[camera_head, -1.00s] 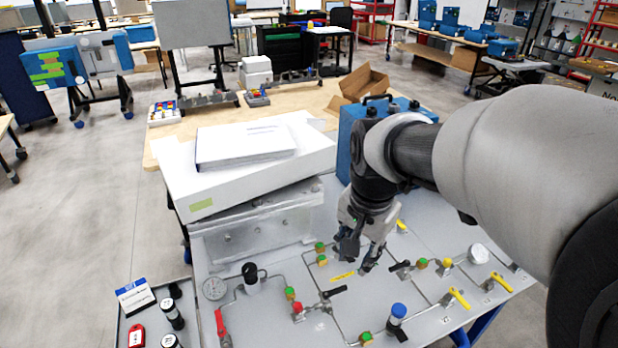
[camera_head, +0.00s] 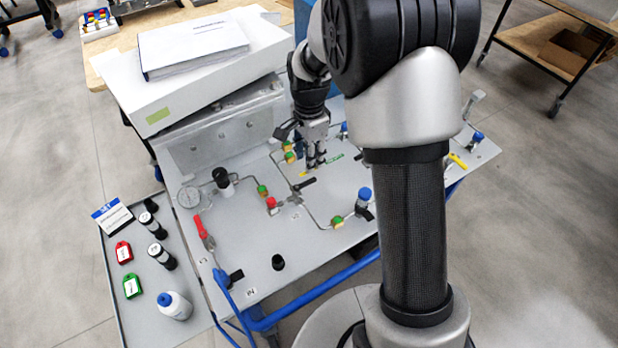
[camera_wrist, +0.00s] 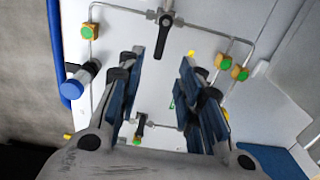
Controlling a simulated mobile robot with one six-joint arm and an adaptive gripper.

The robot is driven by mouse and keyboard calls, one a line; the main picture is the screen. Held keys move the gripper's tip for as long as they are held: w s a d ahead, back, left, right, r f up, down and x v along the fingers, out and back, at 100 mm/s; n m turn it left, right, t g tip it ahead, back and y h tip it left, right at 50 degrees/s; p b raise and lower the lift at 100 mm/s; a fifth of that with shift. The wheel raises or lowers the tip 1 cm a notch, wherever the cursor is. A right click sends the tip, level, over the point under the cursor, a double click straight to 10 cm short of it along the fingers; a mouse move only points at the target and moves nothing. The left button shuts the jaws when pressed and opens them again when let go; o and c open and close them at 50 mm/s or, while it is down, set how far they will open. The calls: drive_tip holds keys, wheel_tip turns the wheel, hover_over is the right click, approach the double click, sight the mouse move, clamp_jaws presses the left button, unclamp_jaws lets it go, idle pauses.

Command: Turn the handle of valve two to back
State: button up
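My gripper (camera_head: 316,163) points down over the grey valve panel (camera_head: 285,240), near a yellow label. In the wrist view its two fingers (camera_wrist: 163,65) stand apart with nothing between them. A black-lever valve (camera_head: 303,186) lies in front of the gripper; a black lever in the wrist view (camera_wrist: 166,28) points down toward the gap between the fingertips, apart from them. Another black-lever valve (camera_wrist: 140,130) shows below, between the fingers. I cannot read any valve number, so I cannot tell which is valve two. My arm hides part of the panel's right side.
A white box with a binder (camera_head: 190,48) stands behind the panel. A red-handled valve (camera_head: 203,232), a gauge (camera_head: 188,196) and a blue-capped fitting (camera_head: 364,200) rise from it. A side tray (camera_head: 135,320) holds bottles and tags. A blue rail (camera_head: 320,290) runs along the front.

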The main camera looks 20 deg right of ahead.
sight(309, 181)
wheel_tip(309, 181, down, 9)
drive_tip(key=shift+b, duration=1.2)
drive_tip(key=shift+c, duration=0.4)
clamp_jaws()
